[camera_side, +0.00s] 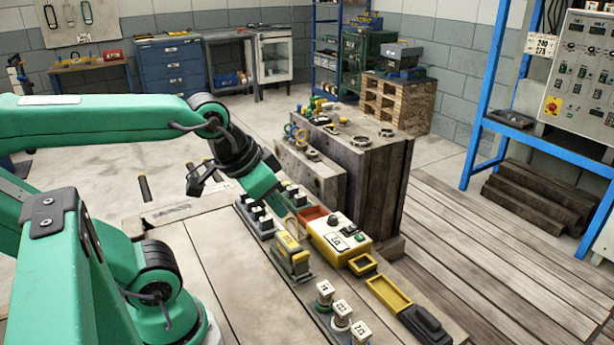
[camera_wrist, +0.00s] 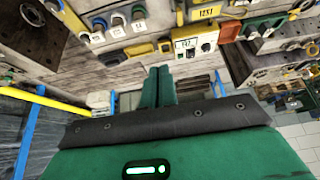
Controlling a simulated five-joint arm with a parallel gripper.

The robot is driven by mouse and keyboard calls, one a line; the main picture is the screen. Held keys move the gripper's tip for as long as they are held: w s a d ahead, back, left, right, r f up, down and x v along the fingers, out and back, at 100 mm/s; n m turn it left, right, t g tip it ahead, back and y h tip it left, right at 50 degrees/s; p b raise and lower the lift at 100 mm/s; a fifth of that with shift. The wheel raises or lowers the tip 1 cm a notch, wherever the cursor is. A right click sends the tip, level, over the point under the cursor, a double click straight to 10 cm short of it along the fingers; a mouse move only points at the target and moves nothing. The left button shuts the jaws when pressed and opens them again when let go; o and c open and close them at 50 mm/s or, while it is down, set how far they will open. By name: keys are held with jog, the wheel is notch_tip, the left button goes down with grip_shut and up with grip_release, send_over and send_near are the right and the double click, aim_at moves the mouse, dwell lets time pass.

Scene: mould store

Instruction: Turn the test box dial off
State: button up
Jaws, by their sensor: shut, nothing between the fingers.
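The test box (camera_side: 338,236) is a yellow case with a pale top, standing on the bench in front of the large grey mould block. Its top carries a dark round dial (camera_side: 333,220), a green button (camera_side: 360,237) and a label. The dial's pointer direction is too small to read. The box also shows in the wrist view (camera_wrist: 185,44), above the fingertips. My gripper (camera_side: 283,207) has green fingers and points down to the left of the box, apart from it. In the wrist view its fingers (camera_wrist: 158,75) are together and empty.
A red tray (camera_side: 311,213) sits just left of the box, and a yellow clamp-like piece (camera_side: 292,256) stands in front. Several numbered white pegs (camera_side: 342,314) stand nearer the camera. The grey mould block (camera_side: 365,180) rises behind.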

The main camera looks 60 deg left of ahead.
jog(key=o, duration=0.7)
jog(key=shift+w, duration=0.1)
jog(key=shift+o, duration=1.3)
jog(key=shift+w+a+r, duration=0.1)
jog(key=shift+w, duration=0.1)
jog(key=m+g, duration=0.6)
jog(key=m, duration=0.7)
send_over(333, 218)
notch_tip(333, 218, down, 10)
jog(key=f, duration=0.1)
jog(key=shift+w+a+f, duration=0.1)
jog(key=shift+w+f, duration=0.1)
jog(key=shift+w, duration=0.05)
jog(key=shift+s+f, duration=0.1)
jog(key=shift+f, duration=3.8)
